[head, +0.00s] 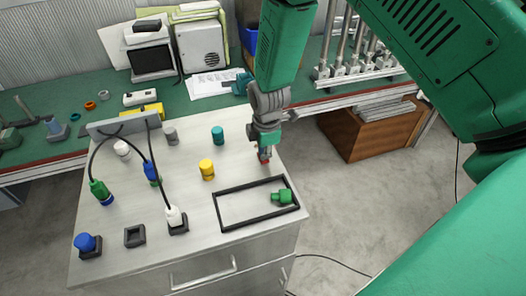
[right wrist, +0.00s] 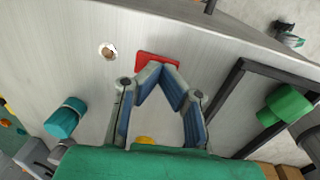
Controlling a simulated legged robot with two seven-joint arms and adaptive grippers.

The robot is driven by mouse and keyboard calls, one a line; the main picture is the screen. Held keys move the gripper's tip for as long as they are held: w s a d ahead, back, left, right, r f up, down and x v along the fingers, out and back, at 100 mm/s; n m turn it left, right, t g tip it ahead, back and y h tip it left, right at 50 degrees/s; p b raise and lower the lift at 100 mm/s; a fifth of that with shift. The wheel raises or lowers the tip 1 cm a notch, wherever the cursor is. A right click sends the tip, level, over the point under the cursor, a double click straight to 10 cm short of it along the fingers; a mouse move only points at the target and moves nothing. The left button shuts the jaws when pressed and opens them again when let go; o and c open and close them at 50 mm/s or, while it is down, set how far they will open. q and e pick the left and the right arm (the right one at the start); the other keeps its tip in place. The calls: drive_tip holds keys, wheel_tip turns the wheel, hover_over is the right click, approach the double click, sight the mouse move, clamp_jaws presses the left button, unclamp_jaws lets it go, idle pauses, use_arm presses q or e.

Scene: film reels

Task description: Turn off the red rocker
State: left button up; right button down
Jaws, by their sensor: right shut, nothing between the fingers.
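The red rocker (right wrist: 158,57) shows as a flat red piece on the light cabinet top in the right wrist view. In the head view a bit of red (head: 265,161) shows just under my right gripper (head: 264,153), which hides most of it. In the right wrist view my right gripper (right wrist: 161,70) is shut and empty, its fingertips together at the near edge of the rocker. They partly overlap it, and I cannot tell whether they touch it. The rocker's tilt is not clear. My left gripper is in neither view.
A black frame (head: 219,211) with a green plug (head: 281,197) lies beside the gripper. A yellow cylinder (head: 207,170) and a teal one (head: 218,135) stand to its left. Cabled plugs (head: 151,171) are farther left. The cabinet's right edge is close.

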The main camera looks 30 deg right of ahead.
drive_tip(key=r+p, duration=0.4)
drive_tip(key=r, duration=0.1)
drive_tip(key=shift+w+a, duration=0.2)
use_arm(q)
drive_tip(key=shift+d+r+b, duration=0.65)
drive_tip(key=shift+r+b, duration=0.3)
drive_tip(key=shift+b, duration=0.25)
use_arm(e)
wheel_tip(320, 180, up, 8)
drive_tip(key=d, duration=0.1)
drive_tip(key=shift+w+r, duration=0.2)
drive_tip(key=shift+r, duration=0.05)
